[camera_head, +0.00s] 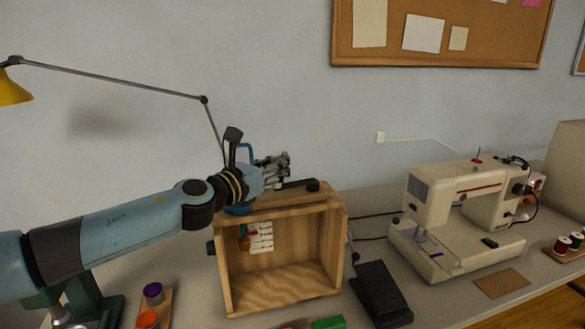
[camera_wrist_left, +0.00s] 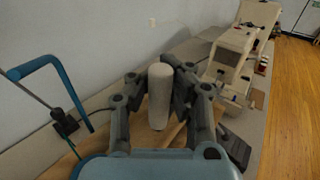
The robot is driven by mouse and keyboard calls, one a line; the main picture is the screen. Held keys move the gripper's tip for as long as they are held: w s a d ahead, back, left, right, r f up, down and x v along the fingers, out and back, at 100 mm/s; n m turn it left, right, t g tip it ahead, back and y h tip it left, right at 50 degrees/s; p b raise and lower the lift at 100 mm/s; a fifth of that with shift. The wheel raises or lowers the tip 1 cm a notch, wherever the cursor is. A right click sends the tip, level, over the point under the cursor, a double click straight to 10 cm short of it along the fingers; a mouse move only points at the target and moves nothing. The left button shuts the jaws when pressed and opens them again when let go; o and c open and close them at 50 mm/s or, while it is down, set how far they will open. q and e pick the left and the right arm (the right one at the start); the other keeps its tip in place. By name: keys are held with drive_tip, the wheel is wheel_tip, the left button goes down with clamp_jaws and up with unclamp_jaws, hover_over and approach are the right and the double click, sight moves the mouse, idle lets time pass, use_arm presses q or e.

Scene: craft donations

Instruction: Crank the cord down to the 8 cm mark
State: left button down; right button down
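The open-fronted wooden box (camera_head: 231,290) stands on the table, with a dark crank arm (camera_head: 298,184) along its top. Inside hangs a small orange-brown piece (camera_head: 244,243) beside a white marked card (camera_head: 261,237); the marks are too small to read. My left gripper (camera_head: 279,168) is above the box top, pointing right. In the left wrist view a pale grey upright crank handle (camera_wrist_left: 160,95) stands between its fingers, which close in against both sides. In the head view the fingers hide this handle. My right gripper is not in view.
A black pedal (camera_head: 381,292) lies right of the box, and a cream sewing machine (camera_head: 450,197) stands farther right. Thread spools (camera_head: 153,293) stand at the front left, with a green block (camera_head: 328,323) at the front edge. A yellow lamp (camera_head: 14,90) reaches over the left.

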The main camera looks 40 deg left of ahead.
use_arm(q)
drive_tip(key=shift+w+a+f+b, duration=0.1)
drive_tip(key=shift+w+a+b, duration=0.25)
drive_tip(key=shift+a, duration=0.35)
drive_tip(key=shift+w+a+f+b, duration=0.1)
drive_tip(key=shift+w+a+b, duration=0.1)
drive_tip(key=shift+w+a, duration=0.35)
drive_tip(key=shift+w+a+r, duration=0.1)
drive_tip(key=shift+w+a, duration=0.05)
drive_tip(key=shift+a, duration=0.15)
idle(0.9)
drive_tip(key=c, duration=1.2)
unclamp_jaws()
drive_tip(key=shift+s+a, duration=0.2)
drive_tip(key=shift+s, duration=0.05)
drive_tip(key=shift+o, duration=0.2)
drive_tip(key=shift+d, duration=0.1)
drive_tip(key=s, duration=0.7)
drive_tip(key=shift+s+d, duration=0.2)
drive_tip(key=shift+d, duration=0.05)
